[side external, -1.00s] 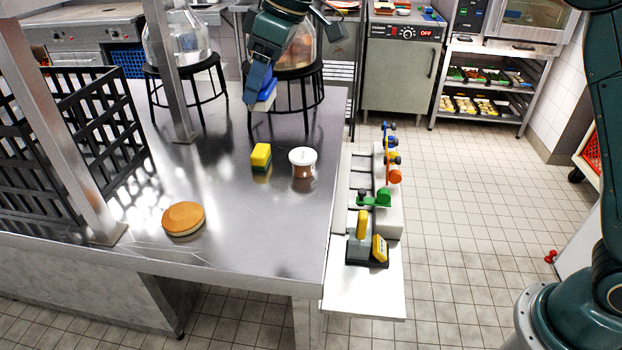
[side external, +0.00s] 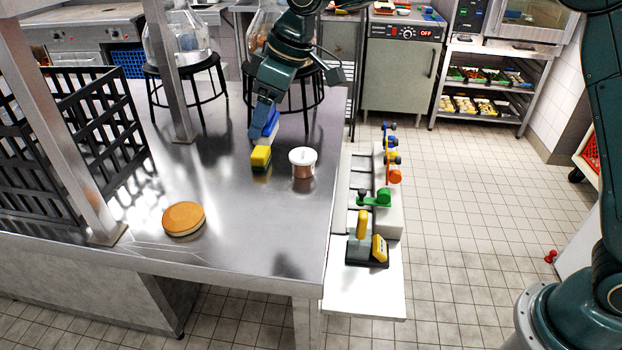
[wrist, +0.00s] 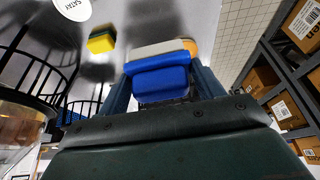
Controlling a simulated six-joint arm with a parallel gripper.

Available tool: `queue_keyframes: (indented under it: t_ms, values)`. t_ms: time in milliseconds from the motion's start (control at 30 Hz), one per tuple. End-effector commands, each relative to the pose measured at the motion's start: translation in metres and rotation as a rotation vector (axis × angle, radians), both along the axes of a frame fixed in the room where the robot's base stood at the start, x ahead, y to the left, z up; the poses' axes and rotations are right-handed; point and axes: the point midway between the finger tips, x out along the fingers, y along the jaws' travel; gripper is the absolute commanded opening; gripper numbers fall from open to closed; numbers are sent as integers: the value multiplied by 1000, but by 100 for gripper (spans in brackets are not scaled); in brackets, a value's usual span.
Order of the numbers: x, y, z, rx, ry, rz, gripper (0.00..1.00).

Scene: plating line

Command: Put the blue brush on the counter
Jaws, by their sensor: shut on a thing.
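My gripper (side external: 264,124) is shut on the blue brush (side external: 271,123), over the far part of the steel counter (side external: 230,235). In the side view the brush is just behind the yellow sponge; I cannot tell whether it touches the counter. In the wrist view the blue brush (wrist: 160,80) sits between the two fingers, with its pale bristle side facing away from the gripper.
A yellow sponge (side external: 261,157) and a white-lidded tub (side external: 302,162) stand close to the gripper. A round orange-topped item (side external: 183,218) lies nearer the front. A black rack (side external: 75,140) and steel posts stand at left. The counter's front middle is clear.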

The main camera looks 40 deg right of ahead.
Motion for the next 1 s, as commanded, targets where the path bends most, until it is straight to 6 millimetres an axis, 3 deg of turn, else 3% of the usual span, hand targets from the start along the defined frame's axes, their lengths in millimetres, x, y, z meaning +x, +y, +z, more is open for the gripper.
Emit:
queue_keyframes:
  t_ms: [600,800,1000]
  values:
    - [-1,0,-114,-1,3,2,43]
    - [0,0,-135,-1,0,1,43]
    - [0,0,-138,0,-2,1,43]
